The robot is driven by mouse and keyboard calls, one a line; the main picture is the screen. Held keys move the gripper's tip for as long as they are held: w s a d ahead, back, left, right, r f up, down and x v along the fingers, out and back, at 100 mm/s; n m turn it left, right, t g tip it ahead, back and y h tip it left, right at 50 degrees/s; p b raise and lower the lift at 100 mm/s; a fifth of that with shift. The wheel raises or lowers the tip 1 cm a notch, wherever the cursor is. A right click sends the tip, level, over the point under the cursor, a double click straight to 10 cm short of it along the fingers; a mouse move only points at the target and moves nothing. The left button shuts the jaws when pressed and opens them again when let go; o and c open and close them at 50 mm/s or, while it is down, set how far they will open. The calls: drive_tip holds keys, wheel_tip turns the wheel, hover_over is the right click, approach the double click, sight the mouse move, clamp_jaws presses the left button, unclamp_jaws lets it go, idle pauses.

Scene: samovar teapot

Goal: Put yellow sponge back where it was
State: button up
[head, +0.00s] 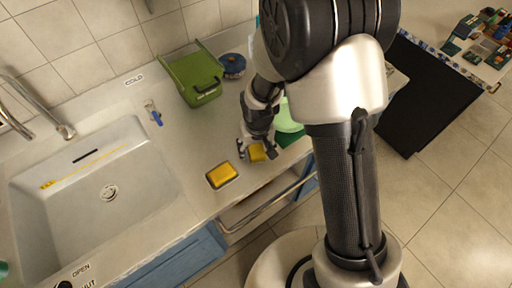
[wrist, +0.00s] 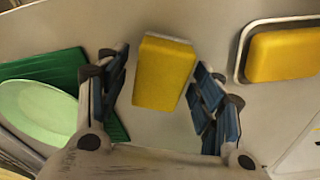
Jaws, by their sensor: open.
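A yellow sponge (head: 257,154) lies on the counter below my gripper (head: 255,146) in the head view. In the wrist view the same sponge (wrist: 164,73) shows between the two blue-padded fingers of my gripper (wrist: 160,66). The fingers are spread, with a gap on each side of the sponge. A second yellow block (head: 221,174), in a shallow dish, lies left of my gripper in the head view. In the wrist view this block (wrist: 284,53) is at the upper right, inside a pale-rimmed dish (wrist: 240,62).
A green tray (wrist: 58,68) and a pale green bowl (wrist: 38,112) lie beside my left finger in the wrist view. A sink (head: 90,195), a green container (head: 193,77) and a blue pot (head: 232,66) are on the counter. The counter's front edge is close.

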wheel_tip(320, 180, up, 12)
drive_tip(key=s+p, duration=0.1)
drive_tip(key=p, duration=0.2)
drive_tip(key=shift+s+d+r+p, duration=0.15)
drive_tip(key=shift+s+p, duration=0.05)
drive_tip(key=shift+p, duration=0.15)
wheel_tip(320, 180, up, 6)
hover_over(257, 152)
drive_tip(key=s+d, duration=0.1)
drive_tip(key=d, duration=0.2)
drive_tip(key=s+d+r+m+t, duration=0.2)
drive_tip(key=s+d+r, duration=0.5)
drive_tip(key=s+r, duration=0.4)
drive_tip(key=s+d+r+t, duration=0.1)
drive_tip(key=s+d+r, duration=0.1)
drive_tip(key=s, duration=0.4)
drive_tip(key=shift+s+d+r, duration=0.15)
drive_tip(key=shift+d+r, duration=0.05)
drive_tip(key=shift+r, duration=0.4)
